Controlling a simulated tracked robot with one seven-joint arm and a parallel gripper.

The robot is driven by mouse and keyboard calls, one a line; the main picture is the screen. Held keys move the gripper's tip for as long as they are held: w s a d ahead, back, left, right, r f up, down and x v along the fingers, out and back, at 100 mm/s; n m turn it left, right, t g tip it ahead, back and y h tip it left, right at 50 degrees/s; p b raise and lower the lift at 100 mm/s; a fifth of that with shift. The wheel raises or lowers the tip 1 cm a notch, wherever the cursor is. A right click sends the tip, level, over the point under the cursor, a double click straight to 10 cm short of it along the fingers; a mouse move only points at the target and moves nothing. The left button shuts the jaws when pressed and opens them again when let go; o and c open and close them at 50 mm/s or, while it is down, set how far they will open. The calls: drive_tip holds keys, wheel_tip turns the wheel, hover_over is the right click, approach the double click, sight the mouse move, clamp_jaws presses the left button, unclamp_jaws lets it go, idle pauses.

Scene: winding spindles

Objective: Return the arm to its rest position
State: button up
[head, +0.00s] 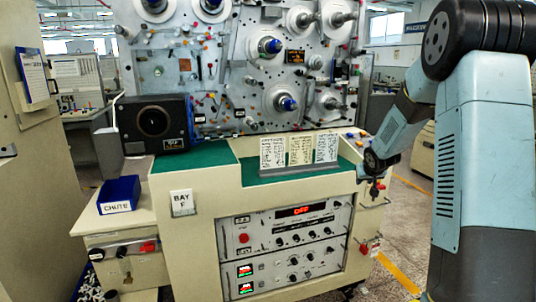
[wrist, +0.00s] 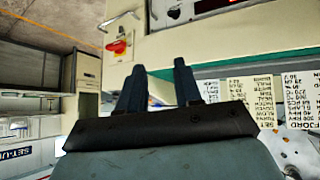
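My gripper (head: 376,188) hangs at the right end of the cream machine console (head: 205,205) in the head view, with the arm reaching down to it from the right. In the wrist view my gripper (wrist: 157,70) shows two dark fingers standing apart with nothing held between them. A red knob on a plate (wrist: 117,46) lies beyond the left finger in that view. I cannot tell from the head view whether the fingers touch the console.
The panel of spindles (head: 265,65) rises behind the green worktop (head: 235,172). Printed cards (head: 300,151) stand near the worktop's right end. A blue bin labelled CHUTE (head: 119,194) and a black speaker-like box (head: 153,124) are at the left. Open floor (head: 405,215) lies right of the console.

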drive_tip(key=s+a+r+g, duration=0.1)
drive_tip(key=s+a+r, duration=0.2)
drive_tip(key=s+r, duration=0.6)
drive_tip(key=s+a+r, duration=0.3)
drive_tip(key=s+r, duration=0.3)
drive_tip(key=s, duration=0.5)
drive_tip(key=s+a+r+g, duration=0.1)
drive_tip(key=s+a, duration=0.2)
drive_tip(key=s, duration=0.9)
drive_tip(key=s+a+r+g+y, duration=0.1)
drive_tip(key=s+a, duration=0.2)
drive_tip(key=s, duration=1)
drive_tip(key=shift+s+a, duration=0.2)
drive_tip(key=shift+a, duration=0.1)
